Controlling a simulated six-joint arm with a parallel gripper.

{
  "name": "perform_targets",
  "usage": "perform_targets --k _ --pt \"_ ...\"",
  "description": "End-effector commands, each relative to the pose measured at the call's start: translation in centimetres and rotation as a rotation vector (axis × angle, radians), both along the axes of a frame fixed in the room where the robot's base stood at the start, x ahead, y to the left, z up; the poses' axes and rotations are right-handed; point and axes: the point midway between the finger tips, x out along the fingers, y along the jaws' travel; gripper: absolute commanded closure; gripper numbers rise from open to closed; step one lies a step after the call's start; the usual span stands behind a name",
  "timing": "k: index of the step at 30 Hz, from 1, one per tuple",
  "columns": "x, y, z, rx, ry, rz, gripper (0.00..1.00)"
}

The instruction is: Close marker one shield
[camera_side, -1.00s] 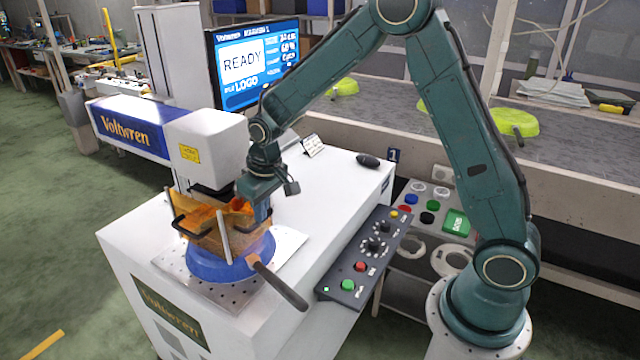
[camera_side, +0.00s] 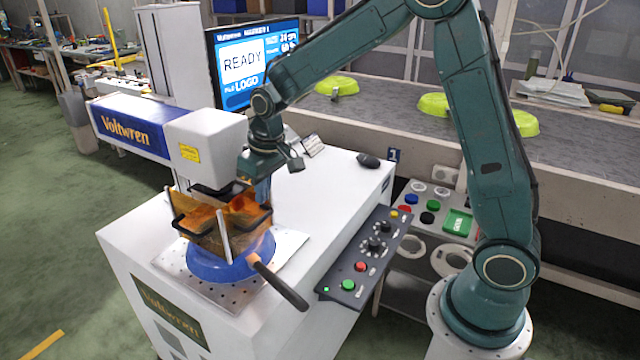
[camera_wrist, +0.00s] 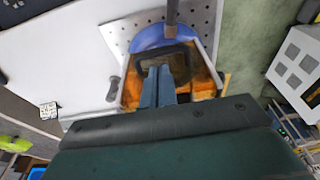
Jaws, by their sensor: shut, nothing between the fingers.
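The marker one shield (camera_side: 205,222) is an orange see-through box with black bar handles, beneath the white marker head (camera_side: 208,140). A blue pan (camera_side: 225,268) with a dark handle sits on the perforated plate below it, and its lower part shows under the shield. My gripper (camera_side: 262,192) is shut and empty, pointing down at the shield's upper right side. In the wrist view my fingertips (camera_wrist: 158,74) overlap the shield's black handle (camera_wrist: 181,52); contact is unclear.
The screen (camera_side: 255,68) reads READY. A control panel (camera_side: 365,258) with buttons and knobs is fixed along the machine's right edge. Green pans (camera_side: 335,85) lie on the conveyor (camera_side: 385,110) behind. The white machine top right of the plate is mostly clear.

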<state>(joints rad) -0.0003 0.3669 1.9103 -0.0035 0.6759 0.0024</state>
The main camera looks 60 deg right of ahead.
Motion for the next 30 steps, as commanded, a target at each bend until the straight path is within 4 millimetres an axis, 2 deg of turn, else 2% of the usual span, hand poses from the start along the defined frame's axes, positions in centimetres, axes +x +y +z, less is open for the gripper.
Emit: perform_targets --k 6,15,30 --pt "-0.7 0.0 4.0 0.000 -0.006 0.000 1.00" --pt "-1.3 0.0 7.7 0.000 -0.004 0.000 1.00" --pt "-2.1 0.0 9.0 0.000 -0.010 0.000 1.00"
